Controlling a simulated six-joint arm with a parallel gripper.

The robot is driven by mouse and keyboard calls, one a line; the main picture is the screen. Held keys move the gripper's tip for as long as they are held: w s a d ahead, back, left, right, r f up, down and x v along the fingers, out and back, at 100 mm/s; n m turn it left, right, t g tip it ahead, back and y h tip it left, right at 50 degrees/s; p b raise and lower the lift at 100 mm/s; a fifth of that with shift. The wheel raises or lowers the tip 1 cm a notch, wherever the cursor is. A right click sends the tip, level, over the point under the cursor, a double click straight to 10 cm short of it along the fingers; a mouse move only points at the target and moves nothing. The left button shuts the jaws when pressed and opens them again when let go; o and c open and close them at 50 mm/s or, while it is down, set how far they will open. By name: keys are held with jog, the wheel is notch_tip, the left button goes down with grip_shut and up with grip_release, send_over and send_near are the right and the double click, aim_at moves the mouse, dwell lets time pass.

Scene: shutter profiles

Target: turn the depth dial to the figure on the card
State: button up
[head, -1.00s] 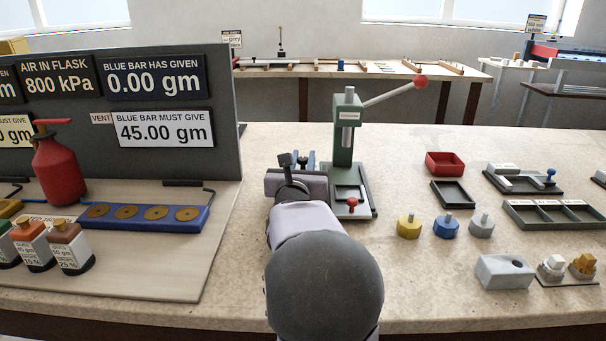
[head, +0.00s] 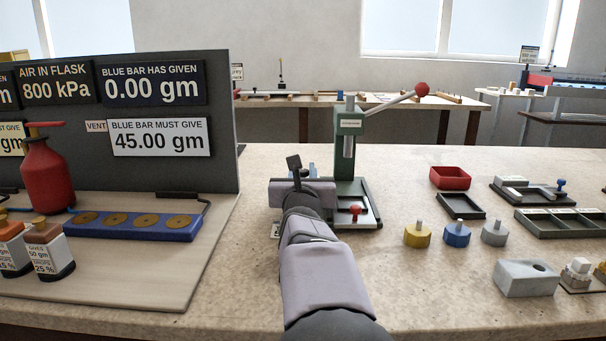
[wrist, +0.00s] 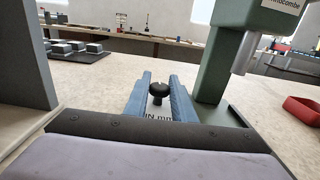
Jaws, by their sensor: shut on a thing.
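A black dial knob (wrist: 158,89) stands on a base whose label ends in "IN mm" in the wrist view. My gripper (wrist: 160,82) has two blue fingers, one on each side of the knob, and is shut on it. In the head view my gripper (head: 306,171) is just left of the green press (head: 349,150), and my wrist hides the knob and most of its base. I cannot make out a dial reading or a card with a depth figure.
The green press with a red-balled lever (head: 422,89) stands close right of my gripper. A dark display panel (head: 225,120) rises on the left. Yellow (head: 417,236), blue (head: 457,235) and grey (head: 494,233) knobbed weights stand right. The front bench between is clear.

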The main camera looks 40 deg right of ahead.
jog(key=o, duration=1)
jog(key=shift+v, duration=3.65)
jog(key=shift+r, duration=0.1)
